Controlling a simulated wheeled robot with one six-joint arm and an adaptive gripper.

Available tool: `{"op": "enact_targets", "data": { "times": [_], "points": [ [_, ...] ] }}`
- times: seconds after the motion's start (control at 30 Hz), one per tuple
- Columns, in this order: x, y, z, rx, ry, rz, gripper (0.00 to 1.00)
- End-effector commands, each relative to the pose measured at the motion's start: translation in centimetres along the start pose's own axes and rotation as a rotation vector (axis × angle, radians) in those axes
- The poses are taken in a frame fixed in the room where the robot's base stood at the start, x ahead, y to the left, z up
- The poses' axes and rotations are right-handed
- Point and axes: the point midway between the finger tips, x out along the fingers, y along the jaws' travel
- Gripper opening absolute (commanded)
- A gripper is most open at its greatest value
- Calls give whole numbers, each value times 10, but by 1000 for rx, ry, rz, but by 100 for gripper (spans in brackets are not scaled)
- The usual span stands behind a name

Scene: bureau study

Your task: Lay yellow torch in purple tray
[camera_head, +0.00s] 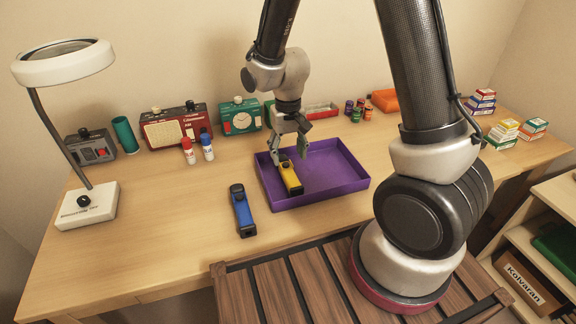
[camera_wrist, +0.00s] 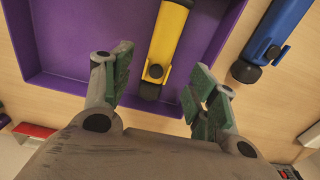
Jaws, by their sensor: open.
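The yellow torch (camera_head: 290,176) lies in the purple tray (camera_head: 335,172), near the tray's left wall. In the wrist view the yellow torch (camera_wrist: 167,45) lies on the floor of the purple tray (camera_wrist: 90,50), its dark end toward my gripper. My gripper (camera_head: 289,150) is over the tray's left part, at the far end of the torch. In the wrist view its two fingers (camera_wrist: 158,88) are spread apart, with the torch's dark end seen between them and clear space on both sides. Nothing is held.
A blue torch (camera_head: 242,210) lies on the desk left of the tray. A magnifier lamp (camera_head: 88,205) stands at the left. Radios (camera_head: 178,127), glue bottles (camera_head: 207,147) and small boxes (camera_head: 503,134) line the back and right. The desk's front left is bare.

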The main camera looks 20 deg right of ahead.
Motion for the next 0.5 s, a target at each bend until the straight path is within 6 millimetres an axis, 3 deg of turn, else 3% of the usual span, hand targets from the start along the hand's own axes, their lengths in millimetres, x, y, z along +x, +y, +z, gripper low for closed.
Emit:
{"op": "enact_targets", "data": {
  "times": [0.2, 0.5],
  "points": [
    [-37, 0, -1, 0, 3, -1, 59],
    [-56, 4, 1, 1, 9, -4, 59]
  ]
}}
